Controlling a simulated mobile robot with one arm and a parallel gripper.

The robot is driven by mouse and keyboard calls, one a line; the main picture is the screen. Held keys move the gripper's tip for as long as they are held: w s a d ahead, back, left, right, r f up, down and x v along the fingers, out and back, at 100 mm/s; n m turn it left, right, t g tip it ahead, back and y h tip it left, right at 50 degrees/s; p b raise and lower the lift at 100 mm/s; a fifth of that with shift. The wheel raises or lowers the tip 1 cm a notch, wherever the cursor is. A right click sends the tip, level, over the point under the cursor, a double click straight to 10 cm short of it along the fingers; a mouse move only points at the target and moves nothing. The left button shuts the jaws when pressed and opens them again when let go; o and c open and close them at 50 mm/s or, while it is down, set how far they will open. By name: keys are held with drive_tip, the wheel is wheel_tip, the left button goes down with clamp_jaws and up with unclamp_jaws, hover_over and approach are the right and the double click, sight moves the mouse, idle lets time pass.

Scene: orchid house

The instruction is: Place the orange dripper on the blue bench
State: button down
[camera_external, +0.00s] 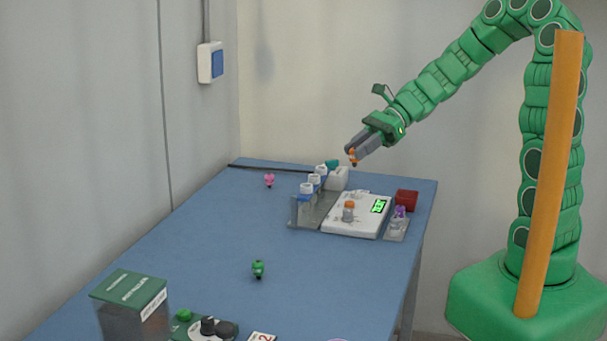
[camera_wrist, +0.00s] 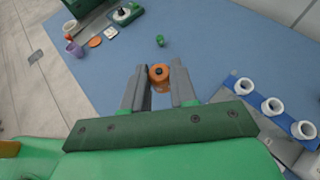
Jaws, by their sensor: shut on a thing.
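The orange dripper (camera_external: 353,156) is held between the finger ends of my gripper (camera_external: 352,150) in the external view. In the wrist view it shows as an orange round thing with a dark centre (camera_wrist: 159,74), between the two grey fingers of my gripper (camera_wrist: 160,82). My gripper is shut on it, in the air above the far end of the blue bench (camera_external: 210,240). The bench also fills much of the wrist view (camera_wrist: 215,45). The dripper appears clear of the bench top. Its lower part is partly hidden in the wrist view.
Below my gripper stand white tubes (camera_external: 306,190), a white scale (camera_external: 345,225) with an orange-capped bottle (camera_external: 348,212), a red box (camera_external: 407,197) and a purple-topped bottle (camera_external: 399,220). A pink dripper (camera_external: 269,180) and green dripper (camera_external: 258,269) stand apart. The bench middle is mostly clear.

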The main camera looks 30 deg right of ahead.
drive_tip(key=s+a+f+n+g+h, duration=0.2)
drive_tip(key=s+a+f+n+g, duration=0.15)
drive_tip(key=s, duration=0.55)
drive_tip(key=s+a+f+n+g+h, duration=0.2)
drive_tip(key=s+f+n+g, duration=0.2)
drive_tip(key=s, duration=0.5)
drive_tip(key=w+a+f, duration=0.2)
drive_tip(key=a, duration=0.1)
drive_tip(key=w+a+f, duration=0.2)
drive_tip(key=w+f, duration=0.1)
drive_tip(key=w+a+f, duration=0.2)
drive_tip(key=a, duration=0.1)
drive_tip(key=shift+w+a+f, duration=0.3)
drive_tip(key=shift+a+f, duration=0.05)
drive_tip(key=shift+f, duration=0.05)
drive_tip(key=shift+w+a+f, duration=0.45)
drive_tip(key=shift+f, duration=0.2)
drive_tip(key=shift+w+a+f, duration=0.2)
drive_tip(key=shift+a+f, duration=0.05)
drive_tip(key=shift+f, duration=1.6)
